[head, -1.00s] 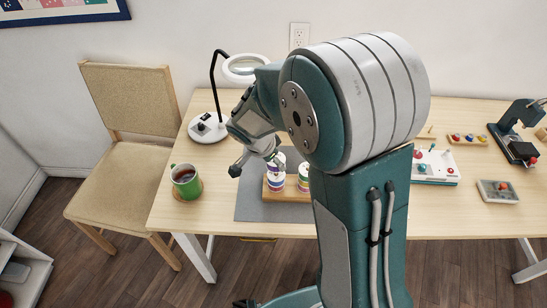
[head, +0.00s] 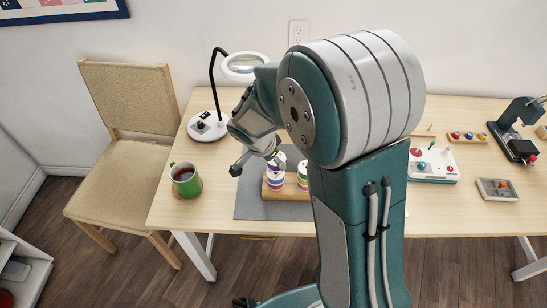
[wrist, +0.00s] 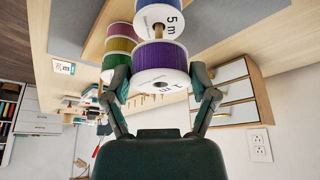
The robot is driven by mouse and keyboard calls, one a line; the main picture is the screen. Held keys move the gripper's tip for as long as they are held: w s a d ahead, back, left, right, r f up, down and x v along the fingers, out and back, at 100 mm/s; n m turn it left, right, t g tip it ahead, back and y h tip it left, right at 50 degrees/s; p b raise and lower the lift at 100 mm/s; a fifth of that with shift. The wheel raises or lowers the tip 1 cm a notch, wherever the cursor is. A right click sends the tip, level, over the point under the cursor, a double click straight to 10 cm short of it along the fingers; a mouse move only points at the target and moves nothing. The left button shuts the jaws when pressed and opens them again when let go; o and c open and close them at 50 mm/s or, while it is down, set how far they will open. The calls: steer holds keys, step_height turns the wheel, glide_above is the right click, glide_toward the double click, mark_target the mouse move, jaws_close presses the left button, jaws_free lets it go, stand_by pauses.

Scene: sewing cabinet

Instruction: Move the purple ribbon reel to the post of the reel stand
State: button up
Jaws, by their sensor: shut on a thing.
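The purple ribbon reel (wrist: 160,66), with white flanges and a "1 m" label, is between the fingers of my gripper (wrist: 162,85), which is shut on it. In the wrist view a bare post (wrist: 158,32) shows between it and a blue reel (wrist: 160,12) marked "5 m". The purple reel is close to the post's end; I cannot tell whether it touches. The reel stand (head: 299,196) has a wooden base and two stacks of reels in the head view. A second stack with a yellow reel (wrist: 121,44) shows beside it in the wrist view.
The stand is on a grey mat (head: 249,205). A green mug (head: 185,182) and a magnifier lamp (head: 207,127) are on the left. My arm hides the table's middle. Trays and a small machine (head: 514,142) are at the right.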

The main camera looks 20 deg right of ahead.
steer(key=shift+f, duration=1.2)
steer(key=o, duration=0.9)
steer(key=shift+c, duration=0.2)
steer(key=v, duration=1.2)
